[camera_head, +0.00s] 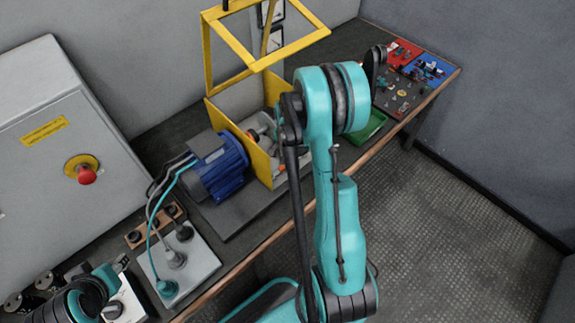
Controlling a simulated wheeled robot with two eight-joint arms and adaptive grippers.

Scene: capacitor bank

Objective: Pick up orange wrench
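I cannot make out an orange wrench in the head view. Several small tools and parts lie on the panels at the far right end of the bench, too small to name surely. My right arm rises through the middle of the picture, its upper end in front of the bench. A dark part (375,65) shows beside that end, but I cannot tell whether it is the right gripper's finger.
A red panel (402,52) and blue panel (428,69) lie at the bench's far end, near a green tray (369,131). A yellow frame (207,62) and blue motor (219,170) stand mid-bench. A grey cabinet (50,135) is at left. The floor (440,200) at right is clear.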

